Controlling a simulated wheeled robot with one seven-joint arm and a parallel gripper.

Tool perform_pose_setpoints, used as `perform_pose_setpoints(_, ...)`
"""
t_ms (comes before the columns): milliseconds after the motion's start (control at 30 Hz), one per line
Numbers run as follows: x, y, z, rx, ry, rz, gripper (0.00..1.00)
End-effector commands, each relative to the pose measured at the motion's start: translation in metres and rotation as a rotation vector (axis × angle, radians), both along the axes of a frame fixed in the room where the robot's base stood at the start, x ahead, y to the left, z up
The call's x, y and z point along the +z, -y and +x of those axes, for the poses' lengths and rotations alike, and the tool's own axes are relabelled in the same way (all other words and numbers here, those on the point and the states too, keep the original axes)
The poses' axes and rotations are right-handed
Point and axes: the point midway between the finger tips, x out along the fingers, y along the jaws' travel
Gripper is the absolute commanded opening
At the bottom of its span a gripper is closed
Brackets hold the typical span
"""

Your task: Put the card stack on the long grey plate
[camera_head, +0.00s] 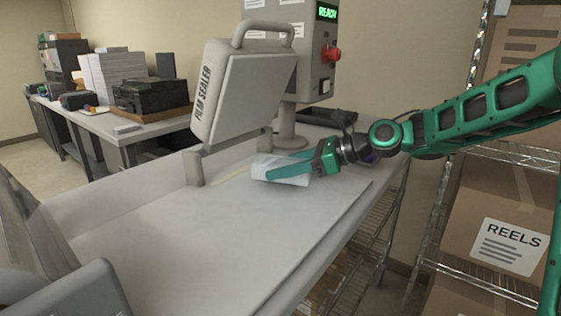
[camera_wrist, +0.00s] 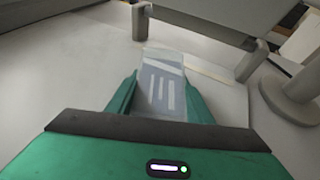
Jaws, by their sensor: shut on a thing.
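The card stack (camera_head: 275,175) is a small, pale, shiny wrapped block. It shows in the wrist view (camera_wrist: 163,85) with light bars on its grey top, between my two green fingers. My gripper (camera_head: 283,169) is shut on it, with a finger along each side. The stack is at or just above the long grey plate (camera_head: 170,235), the broad flat surface in front of the film sealer; I cannot tell whether it touches. The plate also fills the left of the wrist view (camera_wrist: 60,90). The stack's near end is hidden by my gripper.
The raised film sealer lid (camera_head: 240,90) stands on posts just behind the stack. A control column (camera_head: 305,60) with a red button rises behind it. A shelf with boxes (camera_head: 505,215) stands at right. The plate's front left is clear.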

Motion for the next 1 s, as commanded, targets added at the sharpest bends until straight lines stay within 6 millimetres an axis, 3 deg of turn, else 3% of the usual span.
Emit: perform_pose_setpoints(1000,-0.0106,0.0002,-0.0002,-0.001,0.002,0.001,0.16)
